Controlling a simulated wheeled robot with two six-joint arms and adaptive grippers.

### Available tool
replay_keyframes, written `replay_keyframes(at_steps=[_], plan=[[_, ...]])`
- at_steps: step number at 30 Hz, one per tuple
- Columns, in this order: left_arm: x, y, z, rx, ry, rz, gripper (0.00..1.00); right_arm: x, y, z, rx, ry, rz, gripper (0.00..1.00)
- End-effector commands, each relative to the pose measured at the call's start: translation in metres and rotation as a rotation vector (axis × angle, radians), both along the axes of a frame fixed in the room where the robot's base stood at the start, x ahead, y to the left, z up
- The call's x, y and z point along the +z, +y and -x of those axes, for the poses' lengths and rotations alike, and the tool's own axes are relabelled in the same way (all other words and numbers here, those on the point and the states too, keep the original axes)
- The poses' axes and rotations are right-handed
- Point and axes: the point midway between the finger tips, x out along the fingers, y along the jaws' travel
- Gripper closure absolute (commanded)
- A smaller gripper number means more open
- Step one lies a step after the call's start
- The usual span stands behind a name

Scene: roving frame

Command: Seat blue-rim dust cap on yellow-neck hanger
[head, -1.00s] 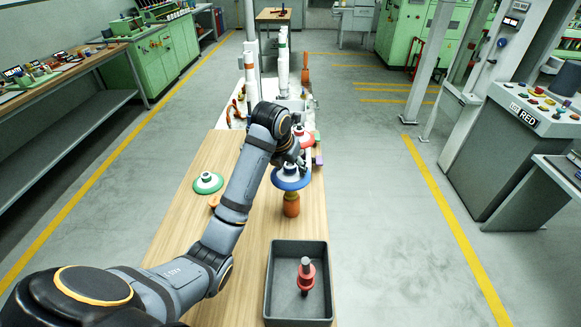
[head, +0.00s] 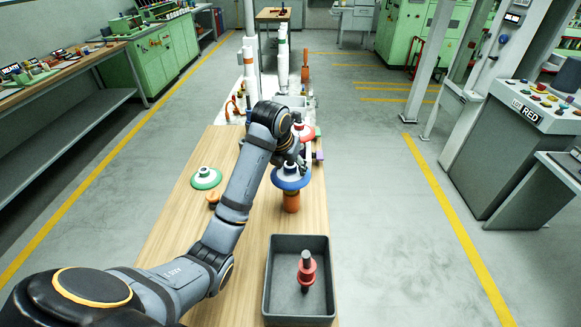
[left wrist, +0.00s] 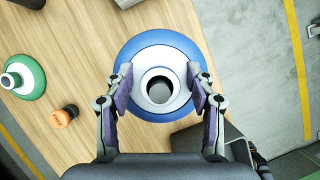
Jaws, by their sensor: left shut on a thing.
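The blue-rim dust cap (head: 291,180) has a wide blue rim, a white dome and a round opening in the top. It sits level at the top of an orange post (head: 291,203), probably the hanger. The cap hides the post's neck, and I cannot tell whether it is fully down. My left gripper (left wrist: 160,88) is shut on the cap's white collar, one purple-padded finger on each side. In the left wrist view the blue rim (left wrist: 126,60) surrounds the dome; the post below is hidden. My right gripper is out of view.
A green-rim cap (head: 206,178) lies on the wooden table left of my arm, beside a small orange piece (head: 213,198). A red-rim cap (head: 306,134) is just behind. A dark tray (head: 268,290) with a red flanged part (head: 306,272) stands in front.

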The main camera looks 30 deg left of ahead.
Motion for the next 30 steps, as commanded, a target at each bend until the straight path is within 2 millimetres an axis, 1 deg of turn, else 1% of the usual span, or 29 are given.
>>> replay_keyframes(at_steps=[1,14,15,18,20,27,30], plan=[[-0.0025,-0.0002,0.0002,0.000,0.002,0.000,0.75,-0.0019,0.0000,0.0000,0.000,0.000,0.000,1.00],[-0.0034,-0.0001,0.0008,-0.001,0.007,0.001,0.75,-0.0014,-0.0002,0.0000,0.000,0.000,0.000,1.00],[-0.0035,-0.0001,0.0008,-0.001,0.007,0.001,0.39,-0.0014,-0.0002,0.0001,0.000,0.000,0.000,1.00],[-0.0033,-0.0001,0.0007,-0.001,0.006,0.001,0.25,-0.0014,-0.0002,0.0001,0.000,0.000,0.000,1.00],[-0.0030,-0.0001,0.0006,0.000,0.005,0.000,0.18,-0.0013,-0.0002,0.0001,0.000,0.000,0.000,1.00],[-0.0023,-0.0001,0.0004,0.000,0.003,0.000,0.18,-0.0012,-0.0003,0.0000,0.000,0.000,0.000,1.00],[-0.0021,-0.0001,0.0004,0.000,0.003,0.000,0.04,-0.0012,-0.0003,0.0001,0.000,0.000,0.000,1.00]])
